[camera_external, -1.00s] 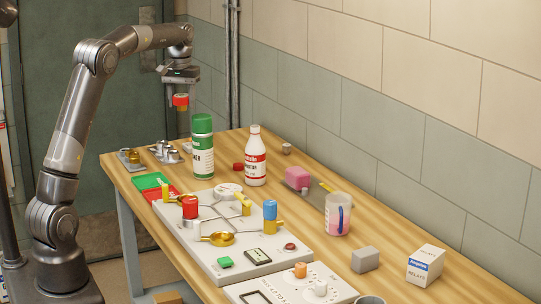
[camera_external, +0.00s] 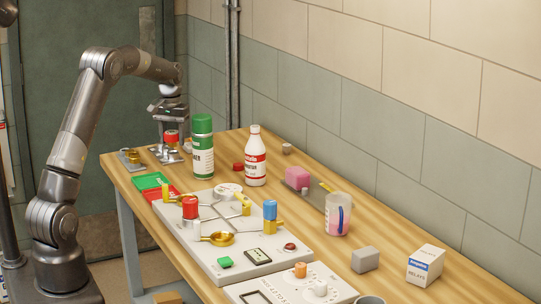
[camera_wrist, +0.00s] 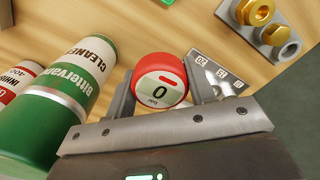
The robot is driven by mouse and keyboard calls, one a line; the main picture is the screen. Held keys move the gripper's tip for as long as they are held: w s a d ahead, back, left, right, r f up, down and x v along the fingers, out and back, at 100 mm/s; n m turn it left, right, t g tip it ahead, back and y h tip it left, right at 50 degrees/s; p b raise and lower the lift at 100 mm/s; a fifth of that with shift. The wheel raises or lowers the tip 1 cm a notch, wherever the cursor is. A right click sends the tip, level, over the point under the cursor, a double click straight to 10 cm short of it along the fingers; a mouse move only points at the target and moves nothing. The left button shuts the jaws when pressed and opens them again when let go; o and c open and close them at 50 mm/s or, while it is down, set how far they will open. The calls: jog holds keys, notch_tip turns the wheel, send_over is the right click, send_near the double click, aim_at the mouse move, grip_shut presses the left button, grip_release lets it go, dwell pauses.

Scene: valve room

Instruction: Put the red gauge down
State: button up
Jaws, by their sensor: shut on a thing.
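The red gauge (camera_wrist: 158,78) has a round red rim and a pale display reading 0 with "bar" below it. My gripper (camera_wrist: 163,90) is shut on it, one finger on each side, in the wrist view. In the external view the gauge (camera_external: 171,135) hangs from my gripper (camera_external: 170,132) at the far left end of the table (camera_external: 225,155), just above or in front of the plate with silver pieces (camera_external: 164,156). I cannot tell whether the gauge touches anything below. Part of that numbered plate (camera_wrist: 214,72) shows beside the gauge in the wrist view.
A green cleaner can (camera_external: 203,150) and a white bottle (camera_external: 255,160) stand to the right of my gripper. A plate with brass fittings (camera_external: 131,157) is to its left. Green (camera_external: 150,181) and red (camera_external: 161,193) trays lie nearer. Bare wood shows around the can.

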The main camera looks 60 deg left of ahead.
aim_at(172, 132)
notch_tip(172, 132, down, 8)
jog(key=shift+f, duration=0.2)
dwell(0.3)
jog(key=shift+f, duration=0.2)
jog(key=o, duration=1.1)
jog(key=shift+r, duration=0.1)
notch_tip(172, 132, up, 12)
jog(key=shift+f, duration=0.15)
jog(key=shift+r, duration=0.25)
